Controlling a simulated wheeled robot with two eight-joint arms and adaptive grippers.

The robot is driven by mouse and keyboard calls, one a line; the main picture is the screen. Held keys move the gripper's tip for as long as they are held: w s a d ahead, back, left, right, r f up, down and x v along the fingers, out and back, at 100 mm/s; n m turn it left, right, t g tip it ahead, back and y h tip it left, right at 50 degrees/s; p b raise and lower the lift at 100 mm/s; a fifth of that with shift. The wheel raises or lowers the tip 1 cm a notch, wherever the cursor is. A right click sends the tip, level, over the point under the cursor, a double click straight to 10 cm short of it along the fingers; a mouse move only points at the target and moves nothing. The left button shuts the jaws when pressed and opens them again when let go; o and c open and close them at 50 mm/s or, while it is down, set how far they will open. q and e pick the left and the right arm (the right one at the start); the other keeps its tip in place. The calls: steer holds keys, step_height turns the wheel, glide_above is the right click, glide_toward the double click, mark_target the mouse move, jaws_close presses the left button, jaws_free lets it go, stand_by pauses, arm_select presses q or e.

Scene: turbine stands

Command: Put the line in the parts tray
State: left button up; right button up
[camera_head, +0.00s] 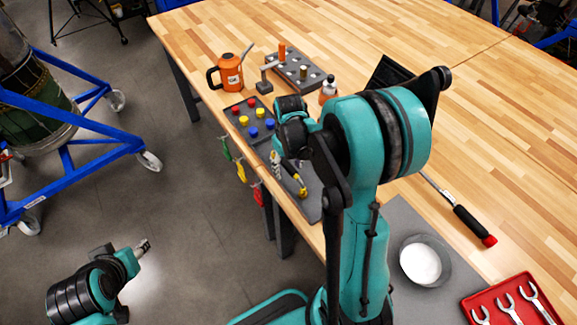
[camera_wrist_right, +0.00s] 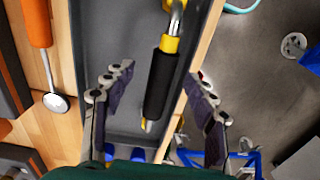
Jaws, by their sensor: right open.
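The line (camera_wrist_right: 163,78) seems to be the piece with a black sleeve, yellow collars and a bent metal end. It lies lengthwise in a long dark grey tray (camera_wrist_right: 130,30), which I take to be the parts tray. In the head view, a yellow end (camera_head: 300,187) shows in that tray (camera_head: 311,205) at the table edge. My right gripper (camera_wrist_right: 157,82) is open above the tray, with one finger on each side of the line and none seen closed on it. Its arm hides part of the tray in the head view. My left gripper (camera_head: 143,247) is over the floor, its fingers unclear.
Coloured tags (camera_head: 241,171) hang at the edge.

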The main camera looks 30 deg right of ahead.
mark_target(289, 165)
steer(key=shift+r, duration=0.1)
steer(key=shift+r+p, duration=2.55)
steer(key=shift+r, duration=0.9)
steer(key=shift+f, duration=0.1)
